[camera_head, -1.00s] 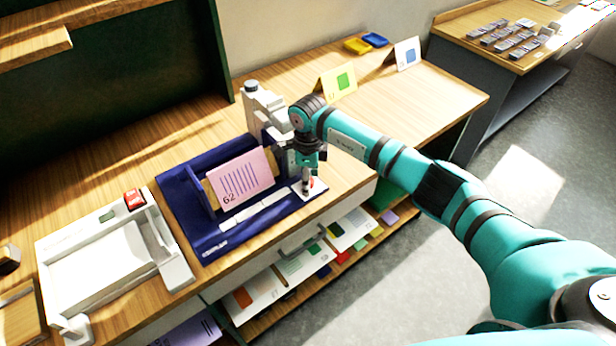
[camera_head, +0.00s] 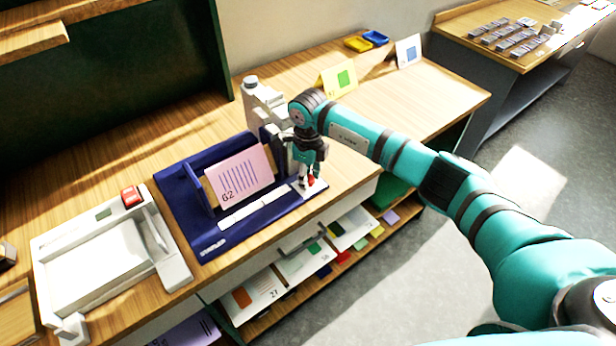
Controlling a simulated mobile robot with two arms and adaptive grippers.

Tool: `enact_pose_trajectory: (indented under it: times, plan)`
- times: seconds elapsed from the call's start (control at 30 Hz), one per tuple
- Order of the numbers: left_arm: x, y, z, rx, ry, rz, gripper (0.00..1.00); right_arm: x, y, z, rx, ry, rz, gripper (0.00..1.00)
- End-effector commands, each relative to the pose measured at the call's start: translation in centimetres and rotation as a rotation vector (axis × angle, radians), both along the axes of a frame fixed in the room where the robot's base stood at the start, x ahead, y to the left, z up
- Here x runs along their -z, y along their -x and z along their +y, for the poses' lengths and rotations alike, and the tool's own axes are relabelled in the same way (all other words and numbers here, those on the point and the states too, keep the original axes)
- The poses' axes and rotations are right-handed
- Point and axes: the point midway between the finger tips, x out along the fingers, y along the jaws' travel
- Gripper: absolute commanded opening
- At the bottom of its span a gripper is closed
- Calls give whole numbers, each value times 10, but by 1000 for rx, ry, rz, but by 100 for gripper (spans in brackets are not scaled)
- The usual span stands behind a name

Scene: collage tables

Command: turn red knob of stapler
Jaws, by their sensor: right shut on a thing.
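The stapler is a blue bed (camera_head: 205,232) with a grey-white head and column (camera_head: 262,97) behind it, on the wooden table. A pink card marked 62 (camera_head: 240,175) leans upright in the bed. The red knob (camera_head: 310,180) sits on a small white plate at the bed's right front corner. My right gripper (camera_head: 308,176) points down over the knob, its fingers shut on it, and hides part of it. My left gripper is out of view.
A white device with a red button (camera_head: 131,196) stands left of the stapler. Yellow and white cards (camera_head: 338,78) and blue and yellow trays (camera_head: 375,38) are at the back. Shelves with printed sheets (camera_head: 305,262) lie below the front edge. The table right of my arm is clear.

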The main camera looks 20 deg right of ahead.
Motion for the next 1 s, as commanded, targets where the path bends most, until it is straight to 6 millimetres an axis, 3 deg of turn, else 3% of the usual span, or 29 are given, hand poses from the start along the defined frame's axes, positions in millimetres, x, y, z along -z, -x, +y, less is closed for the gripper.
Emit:
enact_pose_trajectory:
  times: [0.17,0.2,0.37,0.73,1.0]
  plan:
    - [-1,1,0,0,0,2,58,-2,-1,-1,-1,1,-2,0]
    - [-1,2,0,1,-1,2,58,-2,-1,-1,-1,1,-2,33]
    - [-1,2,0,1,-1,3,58,-1,-1,-1,-2,1,-2,54]
    - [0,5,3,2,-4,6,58,-7,-1,0,-3,0,-3,55]
    - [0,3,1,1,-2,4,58,-57,-2,-1,-3,0,-6,55]
